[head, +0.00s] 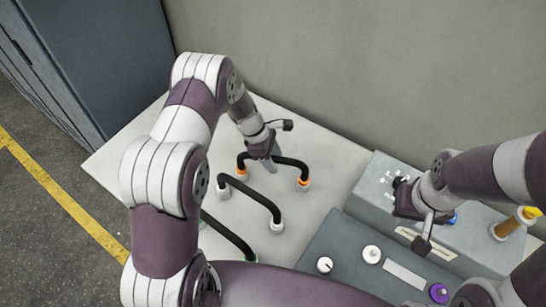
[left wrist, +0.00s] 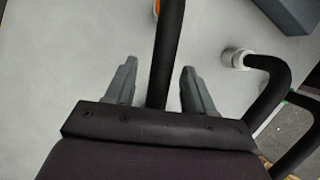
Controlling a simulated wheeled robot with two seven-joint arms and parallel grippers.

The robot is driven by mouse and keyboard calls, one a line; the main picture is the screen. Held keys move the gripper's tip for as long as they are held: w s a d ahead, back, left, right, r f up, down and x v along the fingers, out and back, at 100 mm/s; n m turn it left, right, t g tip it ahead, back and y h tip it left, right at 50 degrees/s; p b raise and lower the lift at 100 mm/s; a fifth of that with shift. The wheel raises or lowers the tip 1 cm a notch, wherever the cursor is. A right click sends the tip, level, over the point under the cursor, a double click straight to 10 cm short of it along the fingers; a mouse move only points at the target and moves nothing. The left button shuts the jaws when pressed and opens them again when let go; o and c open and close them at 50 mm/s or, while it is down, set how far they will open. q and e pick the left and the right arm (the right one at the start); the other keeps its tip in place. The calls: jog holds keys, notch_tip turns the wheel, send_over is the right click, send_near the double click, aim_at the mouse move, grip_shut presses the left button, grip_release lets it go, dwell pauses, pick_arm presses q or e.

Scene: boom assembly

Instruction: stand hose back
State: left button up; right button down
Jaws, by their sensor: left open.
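Three black hoses arch over the light table in the head view. The rear hose (head: 291,162) has orange collars, the middle hose (head: 250,193) white collars, and the front hose (head: 228,235) green, partly hidden by my left arm. My left gripper (head: 271,164) is at the rear hose, fingers pointing down. In the left wrist view, the open fingers (left wrist: 159,70) stand on either side of that hose (left wrist: 166,50), with gaps on both sides. The middle hose's white collar (left wrist: 238,58) is to the right. My right gripper (head: 408,205) is over the grey box; its fingertips are hidden.
A grey box (head: 372,192) and a dark panel (head: 345,237) with white and purple knobs stand at the right. A yellow-capped part (head: 515,222) is at the far right. A wall rises behind; a dark cabinet (head: 95,50) stands left. The table's left part is clear.

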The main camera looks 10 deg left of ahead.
pick_arm(q)
jog(key=b+v, duration=0.3)
jog(key=v, duration=0.9)
jog(key=s+m+t+y+b, duration=0.1)
jog(key=s+m+y+b, duration=0.2)
jog(key=s+m, duration=1.5)
jog(key=shift+s+r+m+y, duration=0.4)
jog(key=shift+s+r+y, duration=0.15)
jog(key=shift+y, duration=0.25)
jog(key=shift+d, duration=0.15)
